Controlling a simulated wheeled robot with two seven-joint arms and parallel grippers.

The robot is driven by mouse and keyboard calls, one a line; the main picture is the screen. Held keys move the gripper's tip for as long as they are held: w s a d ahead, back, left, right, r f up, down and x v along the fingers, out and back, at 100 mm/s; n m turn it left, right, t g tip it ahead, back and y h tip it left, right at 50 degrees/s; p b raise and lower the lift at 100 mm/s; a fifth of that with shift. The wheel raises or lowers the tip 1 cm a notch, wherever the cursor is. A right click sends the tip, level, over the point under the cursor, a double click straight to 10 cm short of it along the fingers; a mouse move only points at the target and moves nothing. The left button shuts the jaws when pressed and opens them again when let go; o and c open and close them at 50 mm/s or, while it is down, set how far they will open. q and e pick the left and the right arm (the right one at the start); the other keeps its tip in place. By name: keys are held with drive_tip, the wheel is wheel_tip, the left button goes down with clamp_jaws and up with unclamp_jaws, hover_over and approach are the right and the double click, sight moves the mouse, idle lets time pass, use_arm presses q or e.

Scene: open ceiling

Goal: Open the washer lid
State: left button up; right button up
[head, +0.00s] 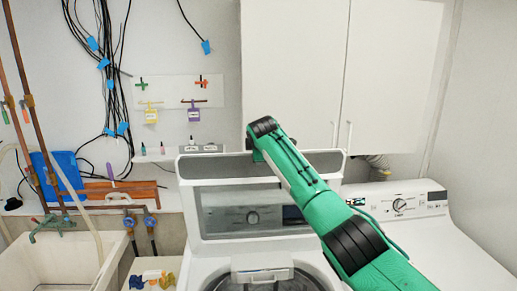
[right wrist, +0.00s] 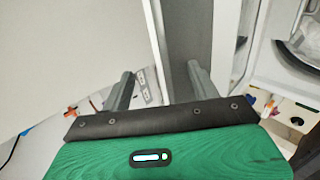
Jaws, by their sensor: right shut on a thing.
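The washer lid (head: 192,215) stands raised, close to upright, at the back of the left white washer (head: 196,268). Its window shows the washer's control panel behind it. The washer's round opening (head: 285,284) shows below, partly cut off by the frame. My right arm reaches in from the lower right, and my right gripper (head: 258,156) is at the lid's top edge. In the right wrist view my right gripper (right wrist: 160,85) is shut on the lid's grey edge (right wrist: 186,40), which lies between its two fingers. My left gripper is not in view.
White cabinets (head: 293,65) hang above and behind the lid. A second white machine (head: 400,205) with a dial stands at the right. A utility sink (head: 60,262) is at the lower left. A shelf with small bottles (head: 163,150) runs behind.

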drive_tip(key=shift+w+d+f, duration=0.1)
drive_tip(key=shift+d+f, duration=0.15)
drive_tip(key=shift+f, duration=0.15)
drive_tip(key=b+v, duration=0.8)
drive_tip(key=v, duration=0.6)
drive_tip(key=shift+a+r+b, duration=0.25)
drive_tip(key=shift+r+b, duration=0.1)
drive_tip(key=shift+b, duration=0.05)
